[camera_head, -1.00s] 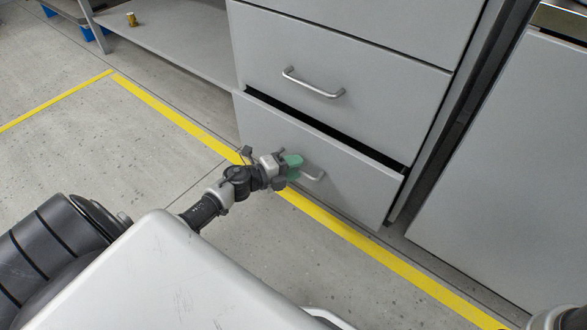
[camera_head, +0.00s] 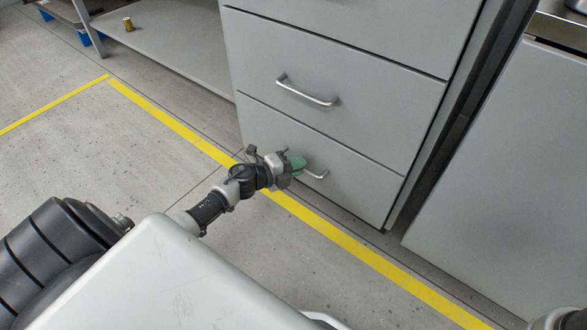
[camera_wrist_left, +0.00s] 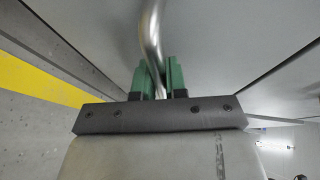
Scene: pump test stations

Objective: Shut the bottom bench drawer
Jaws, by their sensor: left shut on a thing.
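The bottom bench drawer (camera_head: 360,190) is a grey front, flush with the drawer above it; only a thin seam shows between them. Its metal bar handle (camera_head: 316,174) sticks out from the front. My left gripper (camera_head: 297,163) has green fingertips and is shut on the left part of this handle. In the left wrist view the handle (camera_wrist_left: 152,40) passes between the green fingers (camera_wrist_left: 159,78). The gripper hides the handle's left end in the head view. My right gripper is not in view.
The middle drawer (camera_head: 390,125) above is shut, with its own handle (camera_head: 306,92). A grey cabinet (camera_head: 500,180) stands to the right. A low shelf (camera_head: 170,40) with a small yellow can (camera_head: 128,24) is at the left. Yellow tape (camera_head: 330,230) crosses the open floor.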

